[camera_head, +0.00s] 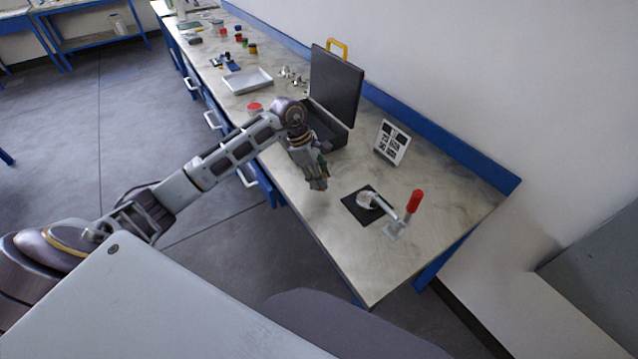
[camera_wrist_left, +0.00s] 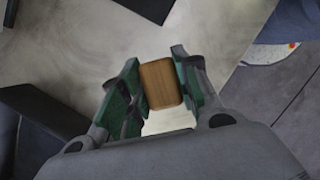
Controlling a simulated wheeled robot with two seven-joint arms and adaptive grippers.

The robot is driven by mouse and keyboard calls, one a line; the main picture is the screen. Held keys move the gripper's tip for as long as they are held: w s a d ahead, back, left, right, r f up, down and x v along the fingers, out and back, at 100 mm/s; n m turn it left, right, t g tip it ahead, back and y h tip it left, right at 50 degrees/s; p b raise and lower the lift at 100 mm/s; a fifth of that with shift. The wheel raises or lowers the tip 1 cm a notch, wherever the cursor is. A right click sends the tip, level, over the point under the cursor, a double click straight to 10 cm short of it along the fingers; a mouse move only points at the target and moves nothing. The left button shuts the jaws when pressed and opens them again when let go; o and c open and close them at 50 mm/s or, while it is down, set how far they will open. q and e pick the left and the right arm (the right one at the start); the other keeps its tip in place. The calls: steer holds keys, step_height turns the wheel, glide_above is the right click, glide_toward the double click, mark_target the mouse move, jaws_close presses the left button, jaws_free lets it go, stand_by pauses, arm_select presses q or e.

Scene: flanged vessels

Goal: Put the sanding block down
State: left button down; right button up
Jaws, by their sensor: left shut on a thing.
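The sanding block (camera_wrist_left: 160,83) is a small brown, wood-coloured block in the left wrist view. My left gripper (camera_wrist_left: 157,88) is shut on it, with a green-padded finger on each side. The grey worktop shows beyond the block. In the head view my left gripper (camera_head: 318,184) points down over the workbench (camera_head: 290,190), between the open case and the black mat. The block is mostly hidden there. I cannot tell whether it touches the worktop. My right gripper is not in view.
An open dark case (camera_head: 335,85) stands behind my left gripper. A white panel with black markings (camera_head: 391,142) stands at the back. The bench front near the gripper is clear.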

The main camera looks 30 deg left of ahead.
arm_select(q)
steer(key=shift+f, duration=1.5)
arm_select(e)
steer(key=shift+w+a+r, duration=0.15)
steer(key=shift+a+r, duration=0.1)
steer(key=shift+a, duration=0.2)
arm_select(q)
steer(key=shift+f, duration=0.2)
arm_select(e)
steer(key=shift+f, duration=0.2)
